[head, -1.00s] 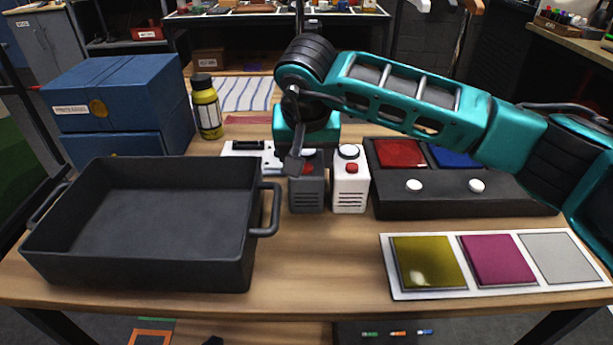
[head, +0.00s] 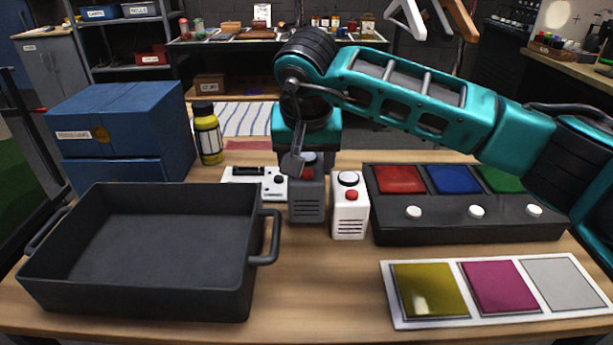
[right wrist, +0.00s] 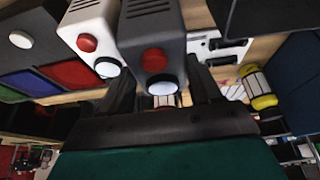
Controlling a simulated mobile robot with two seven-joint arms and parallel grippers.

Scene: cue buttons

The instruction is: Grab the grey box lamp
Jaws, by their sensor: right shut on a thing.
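The grey box lamp (head: 307,204) is a dark grey upright box with a red button on its top and slots in its front. It is beside the white box lamp (head: 350,212), its base a little above the table. It also shows in the right wrist view (right wrist: 150,32), with its red button and a pale round lamp. My right gripper (head: 303,168) is shut on the grey box lamp from above, with a finger on either side in the wrist view (right wrist: 162,92). The finger and hand hide part of its top in the head view. My left gripper is not in view.
A black tray (head: 140,305) with handles stands at left. A dark panel (head: 450,232) with coloured squares and white buttons stands at right, behind a white card (head: 400,318). A white device (head: 240,184), yellow bottle (head: 207,135) and blue boxes (head: 125,120) are behind. The front middle is clear.

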